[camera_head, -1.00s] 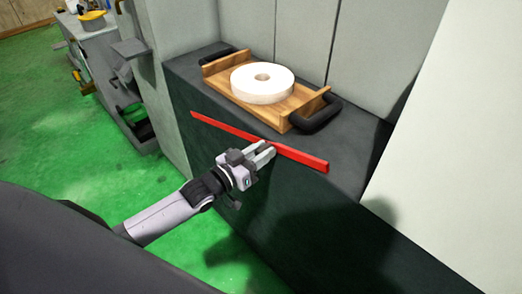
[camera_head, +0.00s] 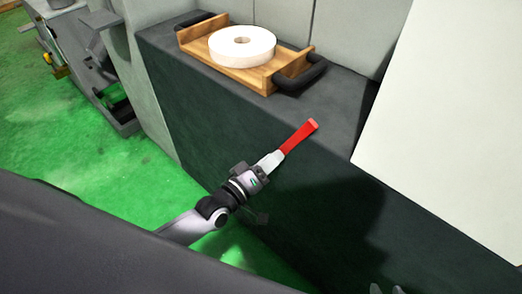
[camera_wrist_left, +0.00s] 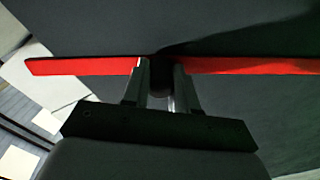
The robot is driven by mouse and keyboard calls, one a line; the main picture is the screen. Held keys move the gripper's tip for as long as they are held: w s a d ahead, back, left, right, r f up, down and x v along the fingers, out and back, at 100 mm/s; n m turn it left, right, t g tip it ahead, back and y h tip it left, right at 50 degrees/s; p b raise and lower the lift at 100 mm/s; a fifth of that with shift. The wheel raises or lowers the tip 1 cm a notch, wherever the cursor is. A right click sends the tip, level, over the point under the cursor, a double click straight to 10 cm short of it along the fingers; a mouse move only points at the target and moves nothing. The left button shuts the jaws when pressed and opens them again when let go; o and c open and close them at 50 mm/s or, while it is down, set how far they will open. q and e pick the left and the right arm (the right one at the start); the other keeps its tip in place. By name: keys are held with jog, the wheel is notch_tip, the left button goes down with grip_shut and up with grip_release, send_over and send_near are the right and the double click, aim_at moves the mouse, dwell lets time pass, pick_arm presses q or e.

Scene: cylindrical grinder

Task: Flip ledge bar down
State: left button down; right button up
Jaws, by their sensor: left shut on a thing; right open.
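The ledge bar is a long red bar (camera_head: 300,137). In the head view only a short stretch shows, running from my left gripper (camera_head: 272,159) up and right to the front edge of the dark ledge (camera_head: 338,115). The rest of it is hidden by the gripper or foreshortened. In the left wrist view the bar (camera_wrist_left: 80,67) crosses the picture sideways, with red on both sides of my left gripper's fingers (camera_wrist_left: 161,75). That gripper is shut on the bar, near its middle. My right gripper (camera_head: 386,288) shows only its pale fingertips at the bottom edge, apart and empty.
A pale panel (camera_head: 450,130) stands at the right. Green floor (camera_head: 110,160) is open at the left.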

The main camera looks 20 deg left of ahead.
aim_at(289, 162)
pick_arm(q)
jog(key=shift+s+d+f+n, duration=0.25)
jog(key=shift+d+f+n, duration=0.1)
jog(key=shift+d, duration=0.15)
jog(key=shift+s+d+f+n, duration=0.25)
jog(key=shift+d+f+n, duration=0.1)
jog(key=shift+d, duration=0.15)
jog(key=shift+s+d+n, duration=0.15)
jog(key=shift+d+n, duration=0.25)
jog(key=shift+d, duration=0.1)
jog(key=c, duration=0.9)
grip_release()
jog(key=shift+r, duration=0.1)
jog(key=shift+s, duration=0.15)
jog(key=shift+v, duration=3.45)
